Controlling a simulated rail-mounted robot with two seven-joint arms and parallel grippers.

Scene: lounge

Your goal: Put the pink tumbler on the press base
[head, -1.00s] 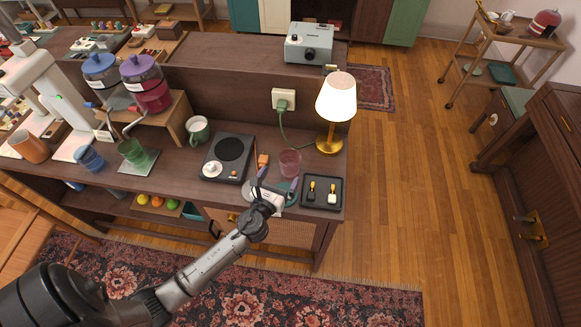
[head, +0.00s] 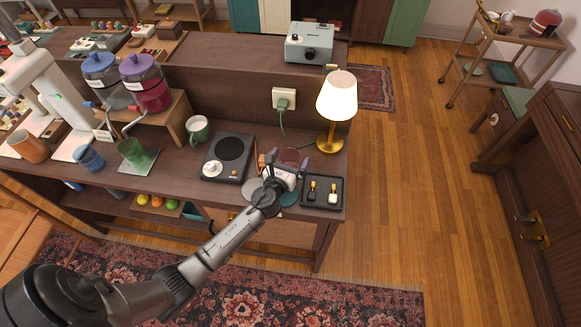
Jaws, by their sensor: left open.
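The pink tumbler (head: 292,155) stands on the counter left of the lamp, partly hidden behind my left gripper. My left gripper (head: 288,162) is open, its fingertips to either side of the tumbler in the picture; whether they touch it I cannot tell. A white press-like machine (head: 37,72) stands at the counter's far left, with a flat white base (head: 70,147) at its foot, which looks like the press base. No tumbler shows on that base. My right gripper is not in view.
A lamp (head: 337,97) and black tray (head: 322,192) are right of the gripper. Dispensers (head: 146,82) stand on a wooden riser.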

